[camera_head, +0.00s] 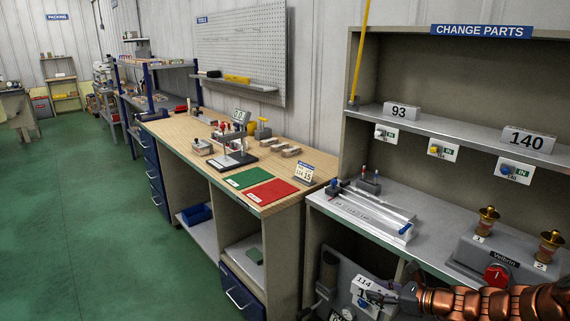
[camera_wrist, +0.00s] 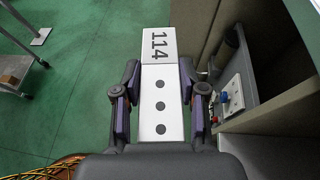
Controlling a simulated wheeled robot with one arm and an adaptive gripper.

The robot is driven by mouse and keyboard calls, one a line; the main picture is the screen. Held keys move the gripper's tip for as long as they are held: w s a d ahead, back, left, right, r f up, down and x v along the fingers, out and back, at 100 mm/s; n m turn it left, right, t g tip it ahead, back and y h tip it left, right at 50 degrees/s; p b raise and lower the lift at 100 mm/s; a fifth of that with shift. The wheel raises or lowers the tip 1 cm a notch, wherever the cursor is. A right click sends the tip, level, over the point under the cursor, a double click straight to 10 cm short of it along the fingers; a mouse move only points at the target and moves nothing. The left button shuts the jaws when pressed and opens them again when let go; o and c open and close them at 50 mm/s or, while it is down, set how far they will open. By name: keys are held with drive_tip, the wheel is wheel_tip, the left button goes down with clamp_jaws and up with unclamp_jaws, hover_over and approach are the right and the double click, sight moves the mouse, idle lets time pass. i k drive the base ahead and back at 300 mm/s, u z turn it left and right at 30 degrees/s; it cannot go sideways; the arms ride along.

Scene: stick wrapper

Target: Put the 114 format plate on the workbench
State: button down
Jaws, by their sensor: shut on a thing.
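The 114 format plate (camera_wrist: 158,85) is a white bar with a "114" label and a row of dark holes. My gripper (camera_wrist: 159,92) is shut on it, one finger on each long side, with the labelled end pointing away from the wrist. In the head view the plate (camera_head: 366,290) is at the lower right, in front of the change parts cabinet and below its counter. My gripper (camera_head: 395,297) is partly hidden there. The workbench (camera_head: 178,127) has a wooden top and stands left of the cabinet, apart from the plate.
A green mat (camera_head: 247,178) and a red mat (camera_head: 271,192) lie at the bench's near end, by a small sign (camera_head: 304,171). A device on a black base (camera_head: 233,161) and blocks stand behind. Plates 93 (camera_head: 400,111) and 140 (camera_head: 528,139) sit on the cabinet shelf. Green floor is clear at left.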

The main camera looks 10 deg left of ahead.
sight(183, 130)
drive_tip(key=u, duration=0.75)
drive_tip(key=i, duration=0.8)
drive_tip(key=u, duration=1.45)
drive_tip(key=i, duration=1.5)
drive_tip(key=u, duration=0.35)
drive_tip(key=i, duration=1.65)
drive_tip(key=z, duration=0.6)
drive_tip(key=i, duration=1.35)
drive_tip(key=z, duration=0.8)
